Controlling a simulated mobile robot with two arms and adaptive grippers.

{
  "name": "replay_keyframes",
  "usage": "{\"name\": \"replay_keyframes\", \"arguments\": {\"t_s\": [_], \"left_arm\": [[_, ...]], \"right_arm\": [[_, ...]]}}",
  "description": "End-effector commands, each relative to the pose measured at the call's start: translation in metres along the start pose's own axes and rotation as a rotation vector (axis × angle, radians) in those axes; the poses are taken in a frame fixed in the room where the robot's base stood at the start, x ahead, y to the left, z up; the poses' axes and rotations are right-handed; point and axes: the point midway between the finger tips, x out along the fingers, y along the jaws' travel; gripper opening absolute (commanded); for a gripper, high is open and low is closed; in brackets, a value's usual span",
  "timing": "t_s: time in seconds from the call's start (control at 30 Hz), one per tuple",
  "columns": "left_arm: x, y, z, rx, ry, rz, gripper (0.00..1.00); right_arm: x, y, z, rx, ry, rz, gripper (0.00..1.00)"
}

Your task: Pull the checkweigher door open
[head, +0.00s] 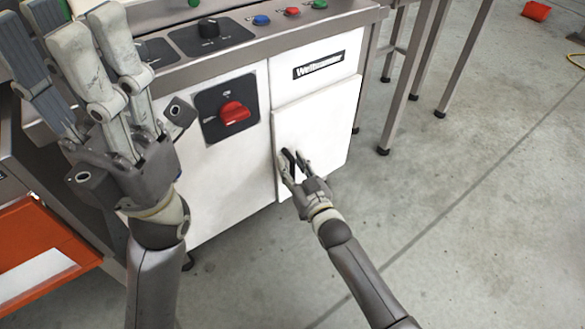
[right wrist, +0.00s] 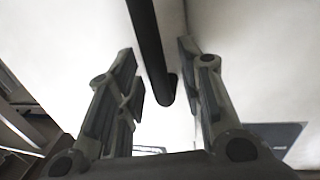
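The checkweigher door (head: 325,117) is a white panel on the right part of the machine front, below the name plate. It looks shut, level with the front. Its black bar handle (head: 289,161) stands near the door's left edge. My right gripper (head: 295,163) is at the handle. In the right wrist view the handle (right wrist: 152,55) runs down between the two open fingers, with a gap on each side. My left gripper (head: 95,50) is raised in front of the machine at the left, fingers apart, with nothing seen between them.
A red rotary switch (head: 233,112) sits on the panel left of the door. Blue, red and green buttons (head: 291,11) line the top edge. Metal table legs (head: 408,75) stand to the right. The floor (head: 470,220) before the door's right side is clear.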

Motion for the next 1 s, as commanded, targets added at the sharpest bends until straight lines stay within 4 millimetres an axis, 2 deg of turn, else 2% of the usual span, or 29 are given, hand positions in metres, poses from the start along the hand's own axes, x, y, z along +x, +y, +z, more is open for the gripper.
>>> {"name": "replay_keyframes", "arguments": {"t_s": [0.27, 0.53, 1.0], "left_arm": [[0.0008, 0.0001, -0.0002, 0.0, 0.002, 0.001, 0.4], [0.0009, 0.0002, -0.0003, 0.0, 0.002, 0.001, 0.4], [0.004, -0.0001, -0.0013, 0.0, 0.006, 0.0, 0.4]], "right_arm": [[0.0013, 0.0, -0.0002, 0.0, -0.001, 0.0, 0.35], [0.0011, 0.0006, 0.0, 0.0, -0.001, 0.001, 0.0], [-0.004, 0.0045, -0.0008, -0.001, -0.002, -0.012, 0.0]]}}
